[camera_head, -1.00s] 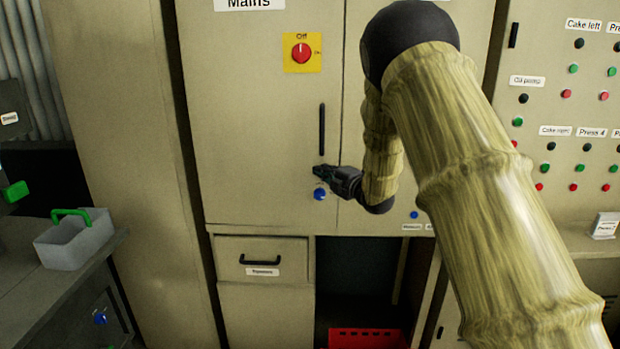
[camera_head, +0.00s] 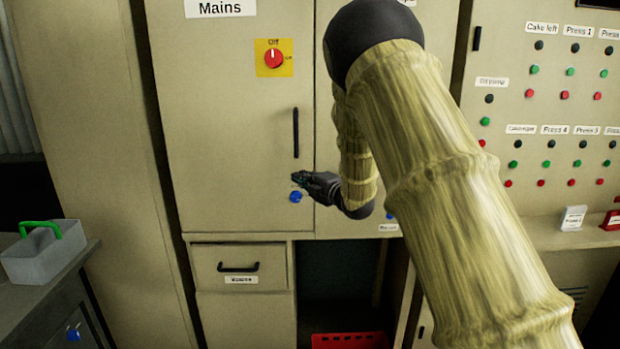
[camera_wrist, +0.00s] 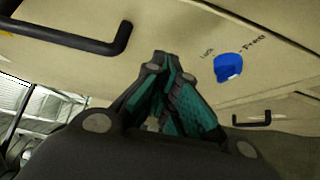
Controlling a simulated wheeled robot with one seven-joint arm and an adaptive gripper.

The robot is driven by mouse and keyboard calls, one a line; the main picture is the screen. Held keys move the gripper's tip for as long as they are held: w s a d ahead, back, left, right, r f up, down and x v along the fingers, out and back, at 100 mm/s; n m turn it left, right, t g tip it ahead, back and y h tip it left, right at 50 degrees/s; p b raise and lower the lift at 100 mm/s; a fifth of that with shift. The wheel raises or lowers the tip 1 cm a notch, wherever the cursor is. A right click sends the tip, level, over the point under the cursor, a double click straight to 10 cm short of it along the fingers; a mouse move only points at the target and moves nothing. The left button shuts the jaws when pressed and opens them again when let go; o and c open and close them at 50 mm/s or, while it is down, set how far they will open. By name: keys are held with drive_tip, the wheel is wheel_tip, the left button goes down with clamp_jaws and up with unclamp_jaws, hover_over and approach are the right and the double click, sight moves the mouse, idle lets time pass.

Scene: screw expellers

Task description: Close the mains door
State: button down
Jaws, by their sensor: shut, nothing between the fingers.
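The mains door (camera_head: 230,130) is a beige cabinet door under a "Mains" label (camera_head: 220,8). It looks flush with its frame in the head view. It has a black vertical handle (camera_head: 296,133), a red switch on a yellow plate (camera_head: 273,57) set at "Off", and a blue knob (camera_head: 296,197) low on its right side. My gripper (camera_head: 298,178) is shut and empty, in front of the door between the handle and the blue knob. In the wrist view my gripper (camera_wrist: 165,65) is close to the door face, between the handle (camera_wrist: 75,35) and the blue knob (camera_wrist: 229,67) marked "Lock" and "Press". Contact cannot be told.
A drawer (camera_head: 240,266) with a black handle lies below the door. An open bay with a red crate (camera_head: 349,341) is to its right. A button panel (camera_head: 550,110) stands at the right. A grey caddy with a green handle (camera_head: 44,255) sits on the left bench.

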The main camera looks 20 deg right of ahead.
drive_tip(key=d+b+v, duration=0.1)
drive_tip(key=b+v, duration=0.1)
drive_tip(key=v, duration=0.8)
drive_tip(key=s+a+f+m+g+h+p, duration=0.15)
drive_tip(key=s+f+m, duration=0.3)
drive_tip(key=f, duration=0.75)
drive_tip(key=s+a+f+m+g+h, duration=0.2)
drive_tip(key=s+a+f+m+g, duration=0.3)
drive_tip(key=f, duration=0.7)
drive_tip(key=s+f+m+g+h+p, duration=0.1)
drive_tip(key=s+f+m, duration=0.2)
drive_tip(key=s+f, duration=0.65)
drive_tip(key=s+a+f+m+g, duration=0.2)
drive_tip(key=s+f, duration=0.4)
drive_tip(key=s, duration=0.5)
drive_tip(key=s+a+f+m+g+h+p, duration=0.1)
drive_tip(key=s+a+f+m+g, duration=0.2)
drive_tip(key=s, duration=0.9)
drive_tip(key=s+a+f+m+g+p, duration=0.1)
drive_tip(key=s+a+f+m+g, duration=0.2)
drive_tip(key=s+f, duration=0.5)
drive_tip(key=s+m+g, duration=0.1)
drive_tip(key=s, duration=0.3)
drive_tip(key=shift+f+m, duration=0.35)
drive_tip(key=c, duration=2.2)
unclamp_jaws()
drive_tip(key=shift+g, duration=0.25)
